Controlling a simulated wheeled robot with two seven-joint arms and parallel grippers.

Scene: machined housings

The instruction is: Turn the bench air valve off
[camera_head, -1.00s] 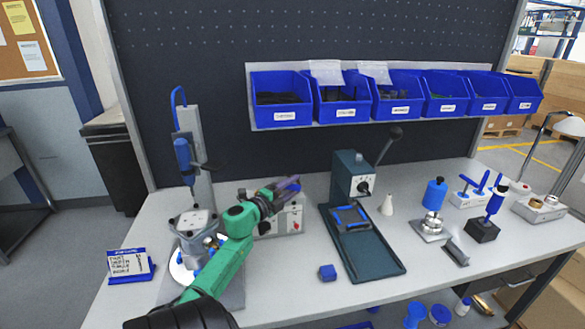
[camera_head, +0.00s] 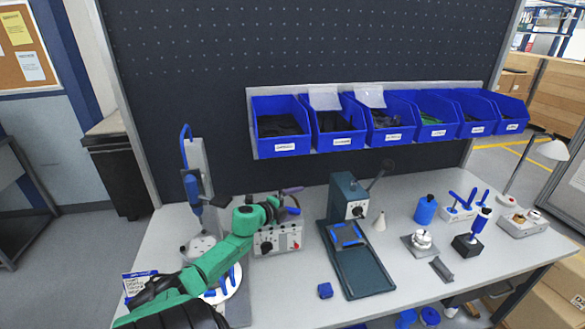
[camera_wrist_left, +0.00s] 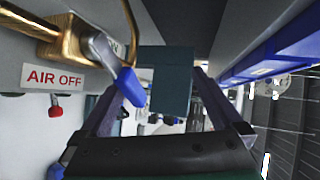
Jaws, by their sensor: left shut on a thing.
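The bench air valve (camera_wrist_left: 62,32) is a brass fitting at the upper left of the left wrist view. Its grey lever ends in a blue handle (camera_wrist_left: 131,87), which lies across the left finger. A sign reading AIR OFF (camera_wrist_left: 53,77) is beside the valve. My left gripper (camera_wrist_left: 153,84) is shut on the blue handle, though its fingers look well apart in this view. In the head view my left gripper (camera_head: 286,199) is at the top of a grey control box (camera_head: 277,240), and the arm and fingers hide most of the valve. My right gripper is in neither view.
A teal press (camera_head: 347,197) and a dark tray (camera_head: 367,276) stand right of the control box. A drill-like stand (camera_head: 196,165) is at the left. Blue bins (camera_head: 338,142) hang on the back panel.

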